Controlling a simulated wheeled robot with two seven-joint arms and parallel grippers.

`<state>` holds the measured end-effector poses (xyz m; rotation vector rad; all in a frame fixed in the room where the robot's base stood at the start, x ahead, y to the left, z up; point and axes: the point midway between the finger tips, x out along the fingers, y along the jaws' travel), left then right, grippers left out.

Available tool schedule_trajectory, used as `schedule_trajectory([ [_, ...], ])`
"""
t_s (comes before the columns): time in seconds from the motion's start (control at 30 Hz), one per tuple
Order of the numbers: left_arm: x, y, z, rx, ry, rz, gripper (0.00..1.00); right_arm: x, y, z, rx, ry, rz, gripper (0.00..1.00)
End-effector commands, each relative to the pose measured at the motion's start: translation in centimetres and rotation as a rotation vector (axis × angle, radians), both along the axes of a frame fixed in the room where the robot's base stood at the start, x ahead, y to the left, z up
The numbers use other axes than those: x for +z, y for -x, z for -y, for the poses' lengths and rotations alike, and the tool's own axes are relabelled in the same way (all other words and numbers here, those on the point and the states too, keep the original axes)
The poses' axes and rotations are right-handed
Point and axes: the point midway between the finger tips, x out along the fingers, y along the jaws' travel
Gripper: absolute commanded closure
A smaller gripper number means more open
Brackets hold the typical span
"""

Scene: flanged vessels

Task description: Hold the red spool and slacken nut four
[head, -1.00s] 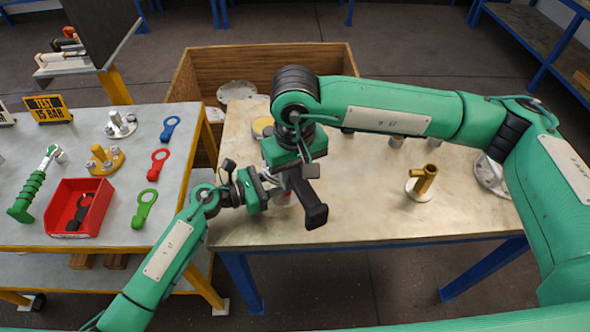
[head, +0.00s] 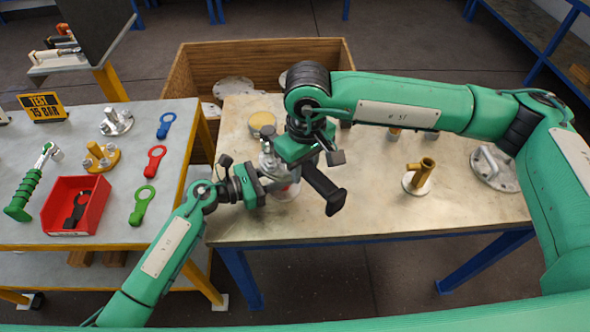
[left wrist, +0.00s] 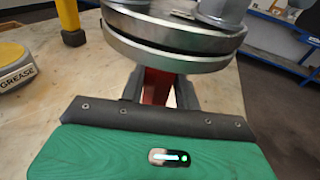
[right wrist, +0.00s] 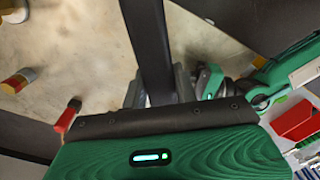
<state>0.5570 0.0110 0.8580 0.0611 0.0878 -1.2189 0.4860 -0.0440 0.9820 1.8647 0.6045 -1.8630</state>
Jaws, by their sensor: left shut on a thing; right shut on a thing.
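The red spool (left wrist: 157,86) shows below stacked metal flanges (left wrist: 175,40) in the left wrist view. My left gripper (head: 264,186) is shut on it, with a finger on each side. Grey bolt or nut parts (left wrist: 222,12) stand on the upper flange; no numbers are readable, so I cannot tell which nut is four. In the head view the vessel's grey top (head: 268,160) shows between my grippers. My right gripper (head: 312,160) is shut on a black-handled tool (head: 326,191), a long dark bar in the right wrist view (right wrist: 150,50). The tool's working end is hidden.
A brass fitting (head: 420,176) and a grey flanged part (head: 494,168) stand to the right. The left table holds a red bin (head: 76,206), coloured ring tools (head: 154,161) and a green-handled tool (head: 30,185). A wooden crate (head: 190,85) stands behind.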

Motion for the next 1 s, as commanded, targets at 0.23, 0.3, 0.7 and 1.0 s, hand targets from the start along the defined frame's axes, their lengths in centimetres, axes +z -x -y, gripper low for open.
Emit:
schedule_trajectory([
  [0.23,0.0,0.0,0.0,0.0,-0.001,-0.001,0.86,0.1,-1.8,2.0,0.194,0.001,0.001,0.98],
  [0.3,0.0,0.0,0.0,-0.001,-0.001,-0.001,0.86,0.1,-2.1,2.3,0.235,0.0,0.0,0.98],
  [0.7,0.0,0.0,0.0,-0.001,-0.001,-0.001,0.86,2.6,-2.1,2.1,0.235,-0.001,0.003,0.98],
  [1.0,-0.1,0.1,0.0,-0.002,0.0,-0.002,0.86,5.1,-2.0,2.1,0.234,-0.001,0.001,0.98],
])
